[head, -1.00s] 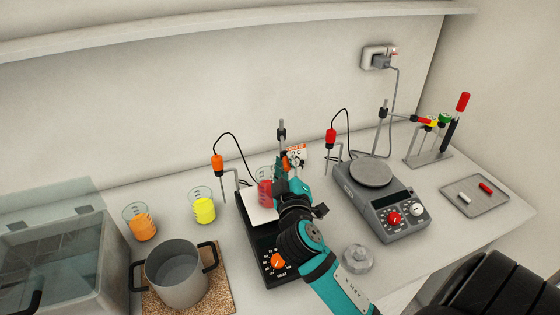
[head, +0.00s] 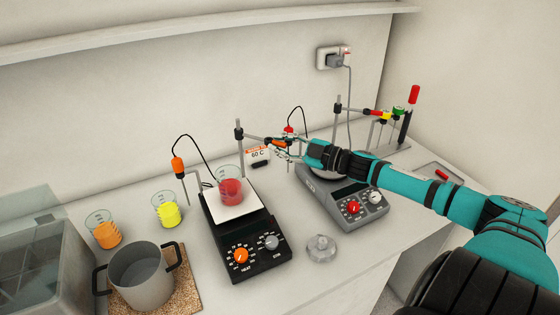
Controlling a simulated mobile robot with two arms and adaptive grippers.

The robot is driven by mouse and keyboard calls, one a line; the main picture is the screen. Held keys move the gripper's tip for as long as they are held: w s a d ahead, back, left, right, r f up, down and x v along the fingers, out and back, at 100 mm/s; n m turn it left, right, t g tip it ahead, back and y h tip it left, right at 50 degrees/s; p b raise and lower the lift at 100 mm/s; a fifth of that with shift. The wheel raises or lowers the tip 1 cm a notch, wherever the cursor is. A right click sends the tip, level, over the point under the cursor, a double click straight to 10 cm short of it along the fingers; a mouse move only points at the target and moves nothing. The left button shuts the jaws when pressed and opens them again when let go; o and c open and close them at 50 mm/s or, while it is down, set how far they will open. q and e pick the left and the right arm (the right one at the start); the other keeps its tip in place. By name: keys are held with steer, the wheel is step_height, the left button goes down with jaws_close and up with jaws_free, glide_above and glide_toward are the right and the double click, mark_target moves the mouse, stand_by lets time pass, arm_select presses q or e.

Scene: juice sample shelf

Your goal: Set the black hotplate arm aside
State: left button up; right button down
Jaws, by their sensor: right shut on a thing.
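The black hotplate (head: 257,262) has a white top, and a beaker of red liquid (head: 230,190) stands on it. Its upright rod (head: 239,155) rises behind, with a black clamp near the top. The hotplate arm (head: 277,142), with an orange part, reaches from this clamp to the right, clear of the beaker. My right gripper (head: 287,149) is shut on the arm near its orange part, right of the rod; the fingers are small and partly cover it. My left gripper is not in view.
A grey hotplate (head: 345,197) stands right, partly behind my right arm. A 60 C sign (head: 258,154) is near the wall. Orange (head: 106,233) and yellow (head: 169,213) beakers and a pot (head: 142,278) stand left. A clear lid-like piece (head: 321,247) lies in front.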

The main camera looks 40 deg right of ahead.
steer(key=d+n+y+b, duration=0.1)
steer(key=w+g+y+b, duration=0.1)
steer(key=b, duration=0.1)
steer(key=shift+d+f+n+y, duration=0.1)
steer(key=shift+d+n+y, duration=0.2)
steer(key=shift+d+n, duration=0.1)
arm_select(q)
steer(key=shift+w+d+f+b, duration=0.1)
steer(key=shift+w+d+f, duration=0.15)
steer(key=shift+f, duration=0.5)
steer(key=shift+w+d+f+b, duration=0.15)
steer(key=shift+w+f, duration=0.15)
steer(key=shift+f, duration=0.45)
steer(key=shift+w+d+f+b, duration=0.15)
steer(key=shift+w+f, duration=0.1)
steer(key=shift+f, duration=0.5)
arm_select(e)
steer(key=shift+w+d+r+n+g+y, duration=0.1)
steer(key=shift+r+n+g+y, duration=0.1)
steer(key=shift+n+g+y, duration=0.15)
steer(key=c, duration=1.3)
jaws_free()
steer(key=shift+w, duration=0.1)
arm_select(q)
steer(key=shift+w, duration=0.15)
arm_select(e)
steer(key=v, duration=1.1)
steer(key=shift+f, duration=0.15)
